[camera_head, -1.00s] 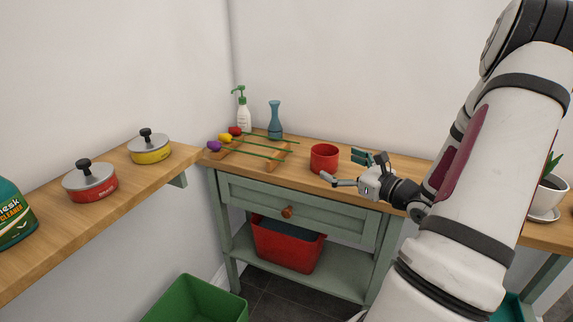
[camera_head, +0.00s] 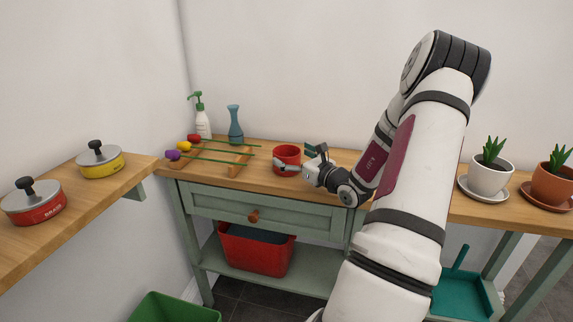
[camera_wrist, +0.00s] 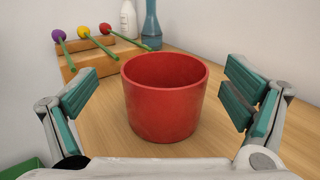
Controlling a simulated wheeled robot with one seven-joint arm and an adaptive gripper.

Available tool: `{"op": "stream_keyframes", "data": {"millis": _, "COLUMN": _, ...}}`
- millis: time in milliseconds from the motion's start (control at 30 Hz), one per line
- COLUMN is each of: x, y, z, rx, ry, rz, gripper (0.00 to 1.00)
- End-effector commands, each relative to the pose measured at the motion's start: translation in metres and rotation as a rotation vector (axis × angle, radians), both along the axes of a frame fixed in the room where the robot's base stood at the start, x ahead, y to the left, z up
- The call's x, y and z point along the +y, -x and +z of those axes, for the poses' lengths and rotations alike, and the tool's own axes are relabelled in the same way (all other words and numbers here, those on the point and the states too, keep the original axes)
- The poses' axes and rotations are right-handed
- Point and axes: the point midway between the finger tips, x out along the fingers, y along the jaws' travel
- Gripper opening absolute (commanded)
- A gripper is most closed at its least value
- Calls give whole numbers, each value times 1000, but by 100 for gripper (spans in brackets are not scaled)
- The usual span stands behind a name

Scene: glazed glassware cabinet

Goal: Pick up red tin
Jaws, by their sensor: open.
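The red tin (camera_head: 286,155) is an open, empty-looking round tin standing upright on the wooden top of the green cabinet. In the wrist view the red tin (camera_wrist: 165,105) stands between my two fingers, with a gap on each side. My gripper (camera_head: 298,160) is open in the head view, with one finger in front of the tin and the other at its right. The wrist view shows my gripper (camera_wrist: 162,108) with teal pads spread wide around the tin and not touching it.
A wooden rack (camera_head: 238,160) with coloured-ended green sticks stands left of the tin. A blue vase (camera_head: 235,127) and a white pump bottle (camera_head: 202,120) stand behind it. A white potted plant (camera_head: 488,175) is at the right. Bare wood lies around the tin.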

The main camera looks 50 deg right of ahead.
Motion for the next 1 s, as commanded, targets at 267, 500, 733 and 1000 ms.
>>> {"op": "stream_keyframes", "data": {"millis": 267, "x": -13, "y": -35, "z": -2, "rx": -2, "ry": 0, "rz": 2, "gripper": 95}}
{"op": "stream_keyframes", "data": {"millis": 500, "x": -14, "y": -39, "z": -2, "rx": 0, "ry": 0, "rz": 0, "gripper": 95}}
{"op": "stream_keyframes", "data": {"millis": 733, "x": -14, "y": -39, "z": -1, "rx": -1, "ry": 0, "rz": 0, "gripper": 58}}
{"op": "stream_keyframes", "data": {"millis": 1000, "x": -14, "y": -39, "z": -1, "rx": -1, "ry": 0, "rz": 0, "gripper": 42}}
